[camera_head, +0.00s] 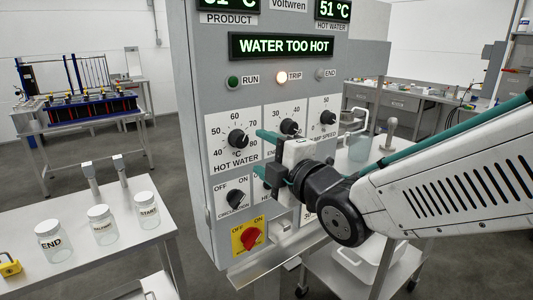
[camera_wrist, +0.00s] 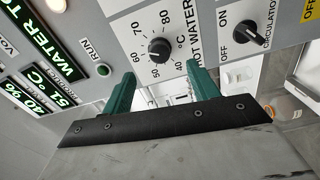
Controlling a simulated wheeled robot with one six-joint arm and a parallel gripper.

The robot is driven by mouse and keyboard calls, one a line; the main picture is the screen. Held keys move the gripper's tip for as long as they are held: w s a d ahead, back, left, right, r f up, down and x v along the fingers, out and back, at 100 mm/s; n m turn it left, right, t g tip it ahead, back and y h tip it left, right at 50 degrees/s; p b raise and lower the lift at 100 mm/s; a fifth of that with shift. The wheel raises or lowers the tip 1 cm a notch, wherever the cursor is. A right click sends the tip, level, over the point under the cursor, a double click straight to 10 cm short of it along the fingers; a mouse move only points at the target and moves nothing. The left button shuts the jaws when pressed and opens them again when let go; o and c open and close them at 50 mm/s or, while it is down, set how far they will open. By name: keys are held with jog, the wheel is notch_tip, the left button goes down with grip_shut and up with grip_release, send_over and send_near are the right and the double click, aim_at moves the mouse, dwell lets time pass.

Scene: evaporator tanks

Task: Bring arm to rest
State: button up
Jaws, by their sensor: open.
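My gripper (camera_head: 270,153) has two green fingers and is in front of the grey control panel (camera_head: 198,120), near the hot water knob (camera_head: 237,138). The fingers are apart with nothing between them. In the wrist view my gripper (camera_wrist: 160,85) points at the panel, with the hot water dial (camera_wrist: 158,50) just beyond the fingertips and apart from them. The arm comes in from the right of the head view. The gripper hides part of the lower middle row of switches.
The display (camera_head: 281,46) reads WATER TOO HOT and the TRIP lamp (camera_head: 282,78) glows. A red switch on a yellow plate (camera_head: 249,237) sits low on the panel. Labelled jars (camera_head: 102,224) stand on the left table (camera_head: 130,262). A steel cart (camera_head: 340,275) stands at right.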

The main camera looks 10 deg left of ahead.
jog(key=s+d+f+m+g+h, duration=0.35)
jog(key=d+f+m+h, duration=0.55)
jog(key=d+f+m, duration=0.3)
jog(key=s+d+r+m+g+h, duration=0.1)
jog(key=s+d+m+g, duration=0.1)
jog(key=s+d+m, duration=0.3)
jog(key=s+d+r+m+g+h, duration=0.1)
jog(key=s+d+m, duration=0.3)
jog(key=d, duration=0.9)
jog(key=s+d+r+m+g+h, duration=0.1)
jog(key=s+d+m+g+h, duration=0.1)
jog(key=s+d+m, duration=0.3)
jog(key=s+d+g, duration=0.1)
jog(key=s+d, duration=0.3)
jog(key=shift+d+m+g+h, duration=0.15)
jog(key=shift+m+g+h, duration=0.15)
jog(key=shift+g+h, duration=0.1)
